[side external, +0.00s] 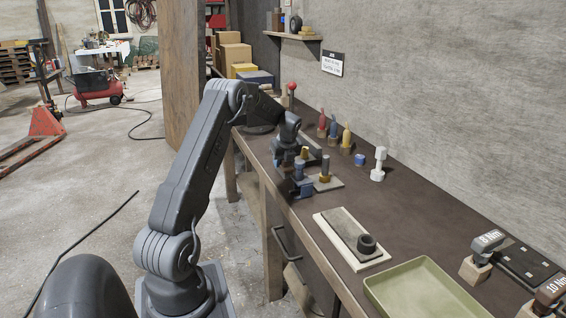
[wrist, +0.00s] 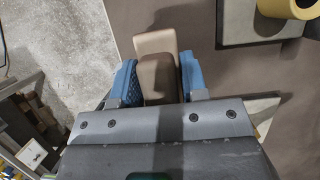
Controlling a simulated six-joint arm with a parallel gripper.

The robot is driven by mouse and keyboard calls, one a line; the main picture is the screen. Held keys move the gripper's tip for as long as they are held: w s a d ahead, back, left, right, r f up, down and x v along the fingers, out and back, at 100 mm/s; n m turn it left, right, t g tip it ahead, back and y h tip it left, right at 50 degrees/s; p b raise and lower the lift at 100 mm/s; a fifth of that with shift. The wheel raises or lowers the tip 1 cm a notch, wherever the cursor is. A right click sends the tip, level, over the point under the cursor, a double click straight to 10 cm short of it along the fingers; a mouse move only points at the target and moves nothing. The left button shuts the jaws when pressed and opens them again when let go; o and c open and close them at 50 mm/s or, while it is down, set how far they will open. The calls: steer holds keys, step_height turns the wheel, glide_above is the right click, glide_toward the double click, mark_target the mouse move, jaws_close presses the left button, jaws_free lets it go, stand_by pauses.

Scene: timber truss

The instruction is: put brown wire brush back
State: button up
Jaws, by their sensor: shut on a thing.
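My gripper (wrist: 155,85) is shut on a brown block-like piece, which I take for the brown wire brush (wrist: 157,76). The brown piece sits between the two blue finger pads. A paler tan part (wrist: 155,43) shows just beyond it; I cannot tell whether it belongs to the brush. The brush's bristles are not visible. The brush is hard to make out there.
The dark bench (side external: 405,205) runs along the wall. Red, blue and yellow-handled tools (side external: 334,130) stand at the back, with a white fitting (side external: 379,163) nearby. A pale board (side external: 350,240) with a black ring and a green tray (side external: 425,290) lie nearer. Concrete floor shows beyond the bench edge.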

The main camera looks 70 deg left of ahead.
steer(key=shift+f, duration=0.2)
steer(key=shift+f, duration=0.1)
steer(key=o, duration=0.8)
steer(key=shift+o, duration=0.2)
